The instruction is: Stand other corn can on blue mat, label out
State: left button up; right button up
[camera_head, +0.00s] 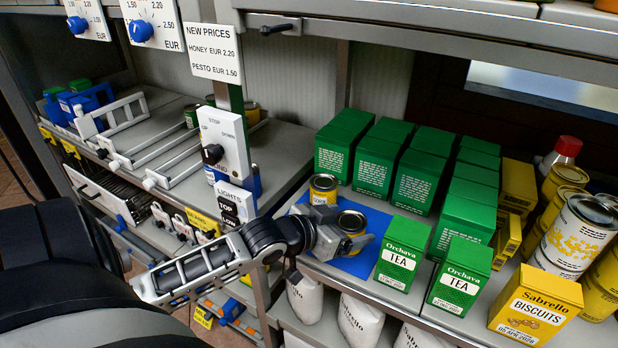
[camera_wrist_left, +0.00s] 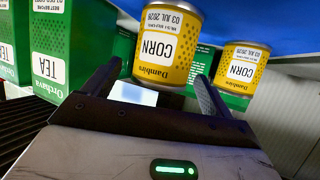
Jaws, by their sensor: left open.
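Two yellow corn cans stand on the blue mat (camera_head: 378,217) on the shelf. The nearer can (camera_head: 352,221) is by my left gripper (camera_head: 344,230); the other can (camera_head: 323,186) stands behind it to the left. The left wrist view looks upside down. There the near can (camera_wrist_left: 168,45) is in line with the gap between my open fingers (camera_wrist_left: 157,90), its white CORN label facing the gripper. I cannot tell whether a finger touches it. The second can (camera_wrist_left: 241,70) is outside the right finger, label also facing the camera. My right gripper is not in view.
Green tea boxes (camera_head: 401,252) stand just right of the mat, with rows of green boxes (camera_head: 345,147) behind. A biscuits box (camera_head: 535,307) and large tins (camera_head: 575,236) are farther right. A post with a switch panel (camera_head: 226,143) stands left of the mat.

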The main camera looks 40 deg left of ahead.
pick_arm(q)
jog(key=v, duration=1.2)
jog(key=shift+s+p, duration=0.3)
jog(key=shift+p, duration=0.15)
jog(key=s+d+f+g+h, duration=0.1)
jog(key=s+d+f, duration=0.3)
jog(key=d+f, duration=1.2)
jog(key=shift+d+f+m+g, duration=0.15)
jog(key=shift+d+m+g, duration=0.25)
jog(key=shift+d+g, duration=0.5)
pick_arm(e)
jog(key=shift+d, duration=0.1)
pick_arm(q)
jog(key=shift+a, duration=0.1)
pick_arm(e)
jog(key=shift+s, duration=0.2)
